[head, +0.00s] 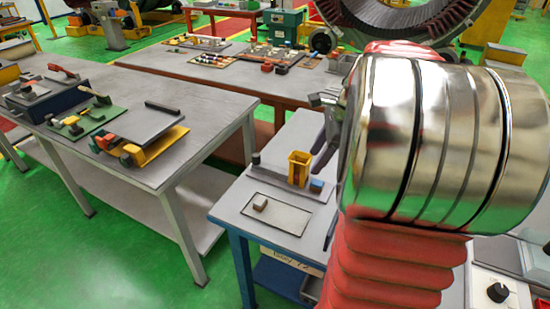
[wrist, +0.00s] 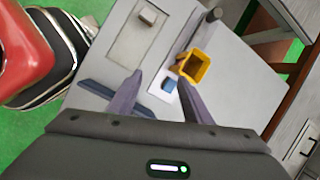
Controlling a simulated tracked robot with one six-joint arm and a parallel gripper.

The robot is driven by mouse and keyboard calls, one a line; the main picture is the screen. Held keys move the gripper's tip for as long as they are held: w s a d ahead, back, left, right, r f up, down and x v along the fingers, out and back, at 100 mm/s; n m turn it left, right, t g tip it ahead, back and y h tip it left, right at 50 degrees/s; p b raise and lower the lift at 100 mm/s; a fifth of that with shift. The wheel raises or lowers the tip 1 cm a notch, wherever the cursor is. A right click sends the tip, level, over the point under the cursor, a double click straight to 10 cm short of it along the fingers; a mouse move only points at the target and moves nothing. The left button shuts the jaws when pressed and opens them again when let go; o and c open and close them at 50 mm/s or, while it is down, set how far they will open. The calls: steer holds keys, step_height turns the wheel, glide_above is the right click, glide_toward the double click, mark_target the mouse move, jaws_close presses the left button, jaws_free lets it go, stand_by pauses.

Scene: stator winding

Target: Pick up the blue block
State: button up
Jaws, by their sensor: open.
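The blue block (head: 317,186) is small and sits on a light plate on the near bench, just right of the yellow bin (head: 299,168). In the wrist view the blue block (wrist: 169,84) shows between my two fingertips, beside the yellow bin (wrist: 195,66). My gripper (wrist: 160,81) is open and empty, pointing down toward the block. In the head view my gripper (head: 322,150) is above the block, partly hidden behind my arm. The exact height gap cannot be told.
A white mat (head: 280,217) with a small brownish block (head: 260,204) lies nearer on the same bench. A grey table (head: 190,105) with tools and trays stands to the left. The bench's front is clear.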

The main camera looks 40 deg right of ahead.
steer(key=s+d+f+m, duration=0.2)
steer(key=d+m, duration=0.2)
steer(key=d, duration=0.4)
steer(key=shift+f+m+t, duration=0.2)
steer(key=shift+m+t, duration=0.1)
steer(key=shift+m, duration=0.1)
steer(key=shift+y, duration=0.3)
glide_above(319, 183)
steer(key=s, duration=0.3)
steer(key=f, duration=0.7)
steer(key=shift+w+d+f, duration=0.2)
steer(key=shift+w+d, duration=0.05)
steer(key=shift+d, duration=0.15)
steer(key=shift+w+f, duration=0.1)
steer(key=shift+f, duration=0.2)
steer(key=shift+x, duration=2.6)
steer(key=shift+w+d, duration=0.1)
steer(key=shift+d, duration=0.1)
steer(key=shift+c, duration=0.7)
jaws_close()
